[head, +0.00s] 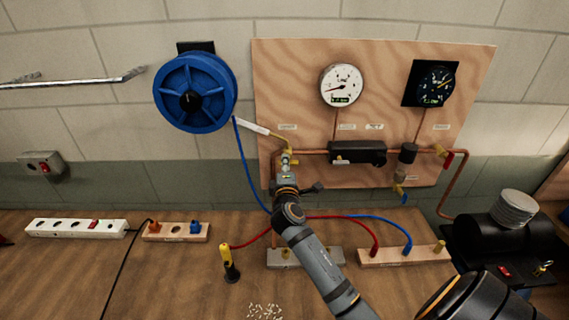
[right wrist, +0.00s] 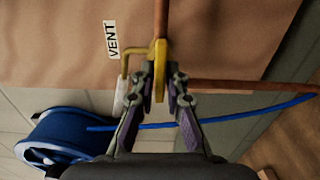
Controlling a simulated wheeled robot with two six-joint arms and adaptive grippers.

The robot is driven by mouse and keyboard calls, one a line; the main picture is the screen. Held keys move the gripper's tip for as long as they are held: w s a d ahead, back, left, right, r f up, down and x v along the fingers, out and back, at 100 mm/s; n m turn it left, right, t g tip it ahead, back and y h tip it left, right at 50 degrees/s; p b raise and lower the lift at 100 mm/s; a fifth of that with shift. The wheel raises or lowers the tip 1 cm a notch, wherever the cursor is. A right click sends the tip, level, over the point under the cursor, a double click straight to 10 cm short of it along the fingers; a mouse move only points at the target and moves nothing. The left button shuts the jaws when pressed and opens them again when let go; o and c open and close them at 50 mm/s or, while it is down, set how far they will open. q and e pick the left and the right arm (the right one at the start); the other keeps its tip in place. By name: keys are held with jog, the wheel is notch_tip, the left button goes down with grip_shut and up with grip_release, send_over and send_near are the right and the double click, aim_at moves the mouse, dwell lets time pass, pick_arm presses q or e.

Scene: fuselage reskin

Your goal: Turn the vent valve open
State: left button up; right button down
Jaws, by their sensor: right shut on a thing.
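The vent valve's yellow handle (right wrist: 160,72) stands below the VENT label (right wrist: 112,39) in the right wrist view, beside a copper pipe (right wrist: 161,18). My right gripper (right wrist: 160,88) is shut on this handle, one finger on each side. In the head view my right gripper (head: 286,168) reaches up to the left end of the copper piping on the wooden board, and it hides most of the valve. A brass outlet (head: 279,138) shows just above it. My left gripper is not in view.
The wooden board (head: 285,75) carries a white gauge (head: 341,85), a dark gauge (head: 435,83) and a red-handled valve (head: 448,159). A blue hose reel (head: 195,93) hangs left.

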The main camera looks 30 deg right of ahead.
jog(key=shift+r, duration=0.3)
jog(key=c, duration=1.5)
grip_release()
jog(key=shift+w+d, duration=0.1)
jog(key=shift+d, duration=0.05)
jog(key=shift+o, duration=0.3)
jog(key=shift+d+f, duration=0.2)
jog(key=shift+f, duration=0.05)
jog(key=v, duration=0.7)
jog(key=shift+s+a, duration=0.2)
jog(key=shift+s, duration=0.05)
jog(key=shift+d, duration=0.1)
